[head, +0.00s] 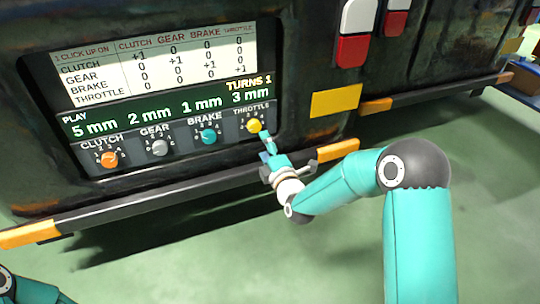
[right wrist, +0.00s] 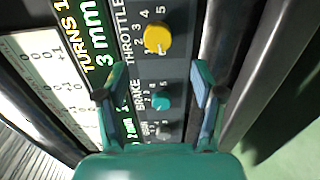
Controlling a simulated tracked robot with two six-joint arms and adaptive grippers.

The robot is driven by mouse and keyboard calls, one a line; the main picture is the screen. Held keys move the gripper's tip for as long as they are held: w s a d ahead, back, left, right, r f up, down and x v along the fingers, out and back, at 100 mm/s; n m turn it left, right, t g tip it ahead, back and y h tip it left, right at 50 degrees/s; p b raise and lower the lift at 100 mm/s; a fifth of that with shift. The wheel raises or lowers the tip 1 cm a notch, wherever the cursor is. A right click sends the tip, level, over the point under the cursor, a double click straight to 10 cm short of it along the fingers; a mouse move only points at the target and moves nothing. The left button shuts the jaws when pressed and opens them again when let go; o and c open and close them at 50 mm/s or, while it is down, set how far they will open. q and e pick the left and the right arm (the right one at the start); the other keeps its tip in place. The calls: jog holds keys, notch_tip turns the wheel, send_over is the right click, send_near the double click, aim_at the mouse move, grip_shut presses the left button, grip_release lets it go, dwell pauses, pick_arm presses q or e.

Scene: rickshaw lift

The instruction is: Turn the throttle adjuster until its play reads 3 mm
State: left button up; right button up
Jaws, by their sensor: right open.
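The yellow throttle adjuster (head: 254,125) is the rightmost knob on the dark panel, and its play reads 3 mm on the green display (head: 170,112). In the right wrist view the yellow knob (right wrist: 157,39) is just beyond the fingertips. My right gripper (head: 266,146) is in front of the panel at the throttle knob. In the wrist view the right gripper (right wrist: 158,70) is open with nothing between its fingers, the teal brake knob showing through the gap. Of my left arm only a part shows at the bottom left; its gripper is out of frame.
The orange clutch knob (head: 109,160), grey gear knob (head: 160,148) and teal brake knob (head: 208,136) read 5 mm, 2 mm and 1 mm. A white chart (head: 90,62) and TURNS 1 show above. A dark bumper bar (head: 190,186) runs below; the green floor is clear.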

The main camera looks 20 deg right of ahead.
jog(key=shift+s+d, duration=0.1)
jog(key=shift+s, duration=1.75)
jog(key=s+a+f+m+g+y+p, duration=0.1)
jog(key=s+a+f+m+g+p, duration=0.2)
jog(key=s+f, duration=0.5)
jog(key=s+a+f+m+g+y+p, duration=0.1)
jog(key=s+f+m+g+p, duration=0.25)
jog(key=s+f+g, duration=0.45)
jog(key=s+a+f+m+g+y, duration=0.1)
jog(key=s+a+f+m+g, duration=0.2)
jog(key=s+m, duration=0.45)
jog(key=s+a+f+m+g, duration=0.1)
jog(key=s+f+m+g, duration=0.2)
jog(key=s+f+m, duration=0.45)
notch_tip(320, 180, up, 41)
jog(key=s+n+p, duration=0.1)
jog(key=p, duration=3.8)
jog(key=shift+s+f, duration=0.2)
jog(key=shift+s, duration=0.15)
